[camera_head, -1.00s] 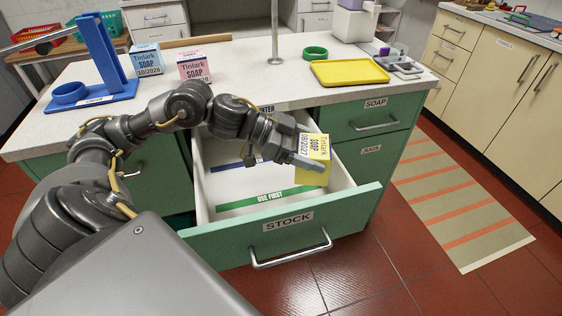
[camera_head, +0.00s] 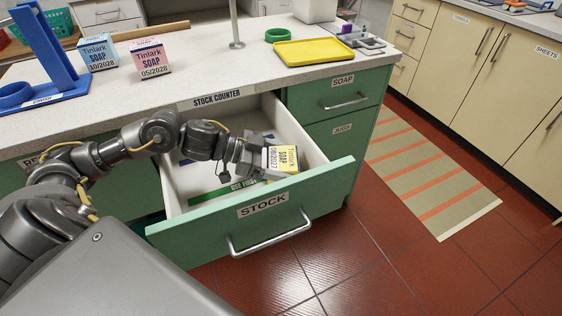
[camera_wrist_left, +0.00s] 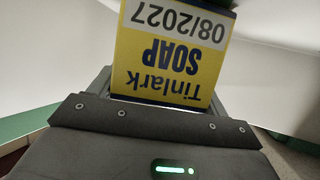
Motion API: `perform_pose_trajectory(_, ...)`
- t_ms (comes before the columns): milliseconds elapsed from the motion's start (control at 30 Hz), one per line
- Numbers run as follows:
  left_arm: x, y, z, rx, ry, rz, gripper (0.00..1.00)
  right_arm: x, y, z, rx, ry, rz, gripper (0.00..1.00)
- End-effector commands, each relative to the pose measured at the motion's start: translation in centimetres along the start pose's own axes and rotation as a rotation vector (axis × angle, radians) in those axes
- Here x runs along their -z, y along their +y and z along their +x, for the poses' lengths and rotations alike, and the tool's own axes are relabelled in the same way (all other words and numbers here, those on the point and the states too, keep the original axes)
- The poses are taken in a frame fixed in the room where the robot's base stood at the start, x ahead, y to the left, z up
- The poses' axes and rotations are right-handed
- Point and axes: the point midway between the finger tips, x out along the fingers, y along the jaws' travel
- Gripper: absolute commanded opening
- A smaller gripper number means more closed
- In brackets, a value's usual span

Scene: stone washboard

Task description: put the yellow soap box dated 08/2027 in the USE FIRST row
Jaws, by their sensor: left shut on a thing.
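The yellow soap box (camera_head: 283,160), marked Tinlark SOAP 08/2027, is held by my left gripper (camera_head: 262,165) inside the open STOCK drawer (camera_head: 318,140). In the left wrist view the same box (camera_wrist_left: 168,60) sits between the fingers with its label upside down. The green USE FIRST strip (camera_head: 236,187) lies on the drawer floor near the front, partly covered by my gripper. The box is over the front right part of the drawer; I cannot tell whether it touches the floor. My right gripper is out of view.
A blue soap box (camera_head: 98,52) and a pink soap box (camera_head: 152,58) stand on the white counter (camera_head: 210,70). A yellow tray (camera_head: 314,52) and a green ring (camera_head: 279,35) are at its right. The drawer front (camera_head: 320,184) stands up as a wall near the box.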

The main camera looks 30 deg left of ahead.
Motion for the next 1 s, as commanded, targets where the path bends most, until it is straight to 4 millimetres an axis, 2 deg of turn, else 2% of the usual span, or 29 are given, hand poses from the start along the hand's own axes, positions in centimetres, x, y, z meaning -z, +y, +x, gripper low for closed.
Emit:
perform_pose_trajectory(267,-0.3,0.0,0.1,0.000,0.001,0.000,0.45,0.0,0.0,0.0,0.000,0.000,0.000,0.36)
perform_pose_trajectory(300,-0.4,0.0,0.2,-0.001,-0.001,-0.001,0.78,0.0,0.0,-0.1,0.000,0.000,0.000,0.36)
perform_pose_trajectory(467,-0.4,0.0,0.1,0.000,-0.001,0.000,0.99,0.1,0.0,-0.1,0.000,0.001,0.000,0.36)
perform_pose_trajectory(833,0.2,0.0,-0.1,0.001,0.000,0.002,0.99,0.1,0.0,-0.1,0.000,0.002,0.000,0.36)
perform_pose_trajectory(1000,-0.2,-0.1,-2.5,0.003,-0.009,-0.002,0.99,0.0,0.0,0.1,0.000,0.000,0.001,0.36)
